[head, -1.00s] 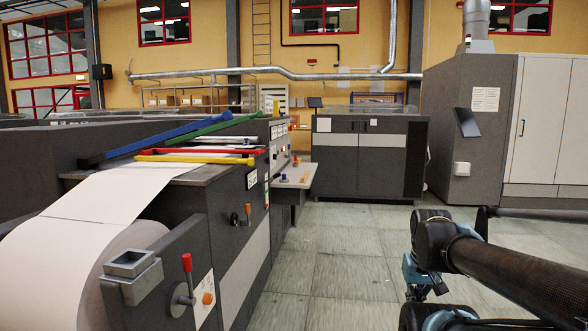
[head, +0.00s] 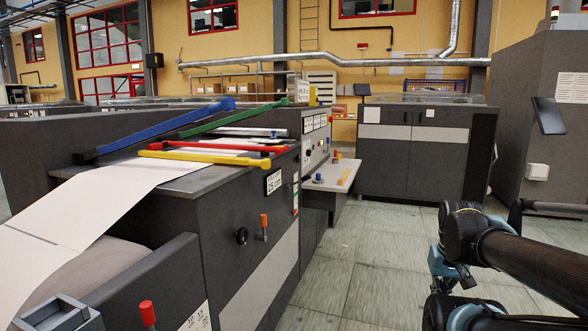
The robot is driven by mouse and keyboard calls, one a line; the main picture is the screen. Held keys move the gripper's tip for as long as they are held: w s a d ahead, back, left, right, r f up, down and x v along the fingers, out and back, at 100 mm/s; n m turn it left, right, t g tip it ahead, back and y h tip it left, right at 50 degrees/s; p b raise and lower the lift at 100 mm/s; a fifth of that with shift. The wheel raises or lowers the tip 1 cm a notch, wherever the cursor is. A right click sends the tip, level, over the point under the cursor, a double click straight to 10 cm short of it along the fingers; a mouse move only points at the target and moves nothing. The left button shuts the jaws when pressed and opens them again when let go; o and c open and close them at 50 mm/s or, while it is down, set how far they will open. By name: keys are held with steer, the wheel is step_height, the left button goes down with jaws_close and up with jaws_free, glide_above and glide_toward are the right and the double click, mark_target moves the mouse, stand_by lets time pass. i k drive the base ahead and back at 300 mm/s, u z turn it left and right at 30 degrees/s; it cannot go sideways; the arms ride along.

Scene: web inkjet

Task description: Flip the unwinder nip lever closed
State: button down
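A lever with a red grip (head: 148,314) stands upright at the bottom edge of the head view, beside the paper roll (head: 95,268); its base is cut off. A second lever with an orange grip (head: 264,221) stands upright on the dark side panel of the press, right of a black knob. I cannot tell from labels which is the nip lever. My folded arm is at the right, well apart from both levers. A small light-blue and black part at its end (head: 441,266) may be my gripper; its fingers cannot be made out.
The press (head: 205,235) fills the left, with blue, green, red and yellow bars across its top. A small control shelf (head: 330,178) juts into the aisle. Dark cabinets (head: 410,165) stand behind. The tiled floor (head: 345,262) between press and arm is clear.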

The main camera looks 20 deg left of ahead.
mark_target(307, 176)
steer(key=u, duration=0.25)
steer(key=i, duration=0.85)
steer(key=u, duration=0.25)
